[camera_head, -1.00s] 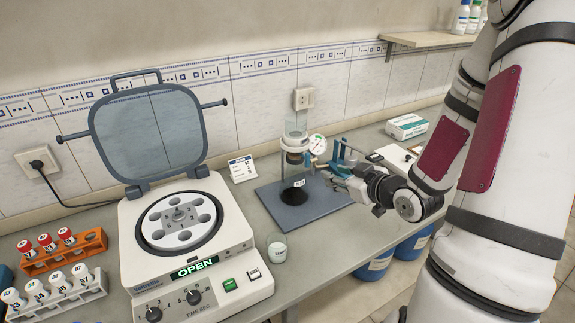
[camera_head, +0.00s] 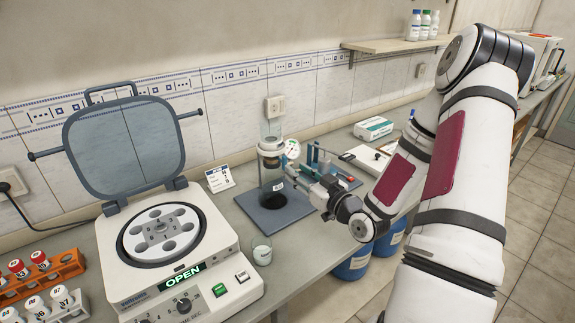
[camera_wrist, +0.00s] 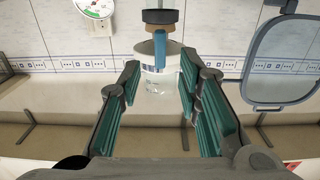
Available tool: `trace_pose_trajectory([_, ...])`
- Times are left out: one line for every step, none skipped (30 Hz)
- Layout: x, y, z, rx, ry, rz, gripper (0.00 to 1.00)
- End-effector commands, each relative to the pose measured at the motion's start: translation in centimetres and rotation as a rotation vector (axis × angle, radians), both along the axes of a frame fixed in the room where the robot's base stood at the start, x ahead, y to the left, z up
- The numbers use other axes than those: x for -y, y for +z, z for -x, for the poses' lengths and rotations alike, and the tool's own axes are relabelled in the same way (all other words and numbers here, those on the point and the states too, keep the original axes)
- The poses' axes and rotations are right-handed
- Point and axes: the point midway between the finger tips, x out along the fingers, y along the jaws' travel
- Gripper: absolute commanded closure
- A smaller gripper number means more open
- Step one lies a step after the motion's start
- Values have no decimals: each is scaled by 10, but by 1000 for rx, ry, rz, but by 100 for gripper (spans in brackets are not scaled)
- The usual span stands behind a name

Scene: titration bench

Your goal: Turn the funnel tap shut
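The glass funnel (camera_head: 270,131) stands over the blue-grey stand base (camera_head: 246,205). Its dark and brown collar (camera_wrist: 159,22) shows at the top of the wrist view. A blue lever, which looks like the tap (camera_wrist: 160,50), hangs upright below the collar. A clear glass vessel with a white label (camera_wrist: 154,80) is behind and below it. My gripper (camera_wrist: 158,72) is open, with one green-padded finger on each side of the lever's lower end and clear gaps on both sides. In the head view my gripper (camera_head: 289,170) reaches the funnel from the right; its tips are too small to judge contact.
A round dial gauge (camera_head: 292,149) is just behind my gripper. The centrifuge with raised lid (camera_head: 125,145) stands left, and a small beaker (camera_head: 262,253) sits in front of the stand. A white-teal box (camera_head: 373,128) is behind right.

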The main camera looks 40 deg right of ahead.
Motion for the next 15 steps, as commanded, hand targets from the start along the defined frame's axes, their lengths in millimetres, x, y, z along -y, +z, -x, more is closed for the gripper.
trace_pose_trajectory([-2, 0, -11, 1, 4, 1, 68])
trace_pose_trajectory([-1, 0, -16, 1, 3, 1, 68])
trace_pose_trajectory([-2, 0, -22, 1, 3, 0, 68])
trace_pose_trajectory([-2, 0, -27, 1, 2, -1, 68])
trace_pose_trajectory([-2, 0, -32, 1, 3, -1, 68])
trace_pose_trajectory([-2, 0, -37, 0, 3, -1, 68])
trace_pose_trajectory([-2, 0, -40, 1, 2, 0, 68])
trace_pose_trajectory([-2, 0, -43, 0, 1, 0, 68])
trace_pose_trajectory([-2, 0, -46, -1, 1, -1, 68])
trace_pose_trajectory([-2, 0, -49, -1, 1, -1, 68])
trace_pose_trajectory([-2, 0, -51, -1, 2, -1, 68])
trace_pose_trajectory([-2, 0, -53, -1, 2, -1, 68])
trace_pose_trajectory([-2, 0, -54, 0, 2, -1, 68])
trace_pose_trajectory([-2, 0, -54, 0, 1, -1, 68])
trace_pose_trajectory([-2, 0, -55, 0, 1, -1, 68])
